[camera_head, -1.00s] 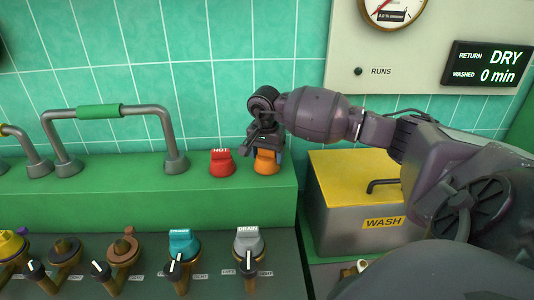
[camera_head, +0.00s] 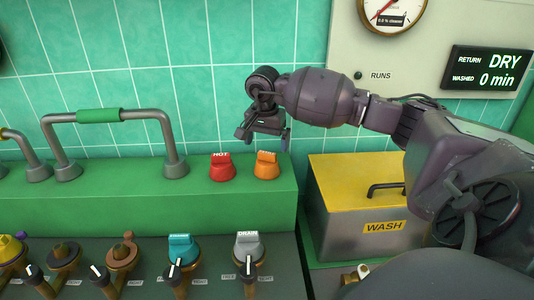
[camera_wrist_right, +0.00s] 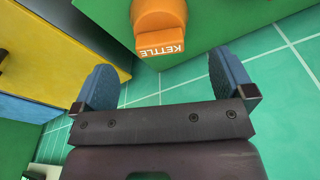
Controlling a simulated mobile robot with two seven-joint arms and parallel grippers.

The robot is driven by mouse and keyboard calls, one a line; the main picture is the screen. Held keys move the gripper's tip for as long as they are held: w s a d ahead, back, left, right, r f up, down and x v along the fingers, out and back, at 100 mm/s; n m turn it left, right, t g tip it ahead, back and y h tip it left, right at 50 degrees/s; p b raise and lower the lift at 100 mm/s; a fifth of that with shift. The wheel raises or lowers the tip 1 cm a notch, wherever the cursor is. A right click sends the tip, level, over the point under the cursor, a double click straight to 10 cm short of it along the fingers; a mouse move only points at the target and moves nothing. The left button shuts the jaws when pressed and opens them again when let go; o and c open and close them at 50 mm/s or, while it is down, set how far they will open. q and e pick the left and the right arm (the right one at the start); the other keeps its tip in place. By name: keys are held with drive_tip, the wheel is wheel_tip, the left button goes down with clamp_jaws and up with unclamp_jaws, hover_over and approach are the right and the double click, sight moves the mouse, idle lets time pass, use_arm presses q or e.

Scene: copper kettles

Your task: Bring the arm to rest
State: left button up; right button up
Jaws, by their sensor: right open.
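My right gripper (camera_head: 263,138) is above and slightly behind the orange knob (camera_head: 266,166) on the green ledge (camera_head: 120,200). In the right wrist view its two blue fingers (camera_wrist_right: 160,88) stand wide apart with nothing between them. The orange knob, labelled KETTLE (camera_wrist_right: 160,30), shows just beyond the fingertips, apart from them. My right arm reaches in from the right in the head view. My left gripper is not in view.
A red HOT knob (camera_head: 221,168) sits left of the orange one. A WASH box (camera_head: 365,215) with a yellow lid stands below my right arm. A grey pipe handle (camera_head: 165,130) rises at left. Several valves line the front panel. The tiled wall is close behind.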

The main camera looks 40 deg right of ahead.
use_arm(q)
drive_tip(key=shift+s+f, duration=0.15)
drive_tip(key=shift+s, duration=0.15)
use_arm(e)
drive_tip(key=r, duration=0.4)
drive_tip(key=shift+s+a+r, duration=0.1)
drive_tip(key=shift+a+r, duration=0.15)
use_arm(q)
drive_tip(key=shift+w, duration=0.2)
